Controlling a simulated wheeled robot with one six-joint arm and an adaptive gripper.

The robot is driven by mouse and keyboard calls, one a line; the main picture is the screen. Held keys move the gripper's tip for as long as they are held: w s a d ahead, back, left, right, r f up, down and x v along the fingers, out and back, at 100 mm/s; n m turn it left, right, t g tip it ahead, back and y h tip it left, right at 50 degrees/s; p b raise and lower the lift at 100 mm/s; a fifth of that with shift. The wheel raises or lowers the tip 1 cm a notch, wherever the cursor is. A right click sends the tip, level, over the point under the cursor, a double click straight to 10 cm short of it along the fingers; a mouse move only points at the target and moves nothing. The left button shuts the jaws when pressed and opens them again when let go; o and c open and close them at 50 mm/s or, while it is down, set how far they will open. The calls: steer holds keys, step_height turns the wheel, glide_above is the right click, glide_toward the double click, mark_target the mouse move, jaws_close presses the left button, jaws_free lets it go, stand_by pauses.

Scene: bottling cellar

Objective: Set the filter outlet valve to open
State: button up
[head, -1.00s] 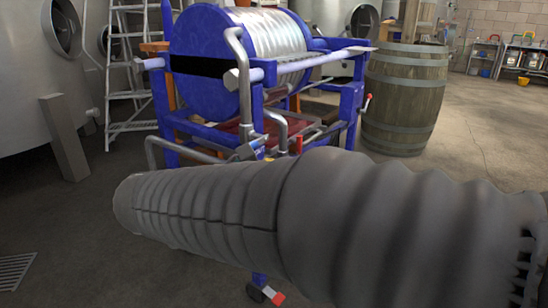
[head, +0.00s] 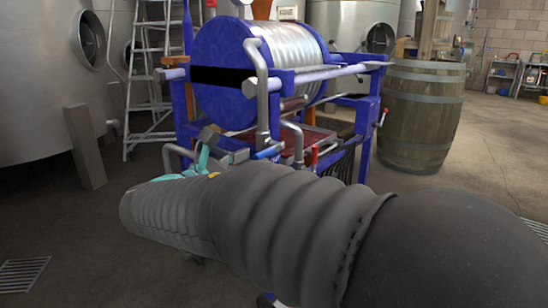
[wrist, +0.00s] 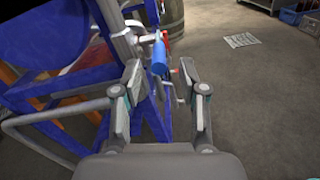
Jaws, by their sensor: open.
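The blue-framed filter (head: 225,97) stands ahead with a large drum. On its near side a blue valve handle (head: 270,151) sits at the pipework, with a red handle (head: 314,160) to its right. No label shows which is the outlet valve, and I cannot tell its setting. In the wrist view the blue handle (wrist: 159,57) lies just beyond my open gripper (wrist: 159,72), roughly between the fingertips, with red (wrist: 165,38) behind it. The jaws hold nothing. In the head view my gripper (head: 207,145) shows partly above my arm, left of the blue handle.
A wooden barrel (head: 421,115) stands right of the filter. A ladder (head: 150,85) and a steel tank (head: 40,100) are at the left. Bent pipes and frame bars crowd the valve. The floor at the right is open, with a grate (head: 535,229).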

mark_target(263, 155)
steer(key=shift+x, duration=2.3)
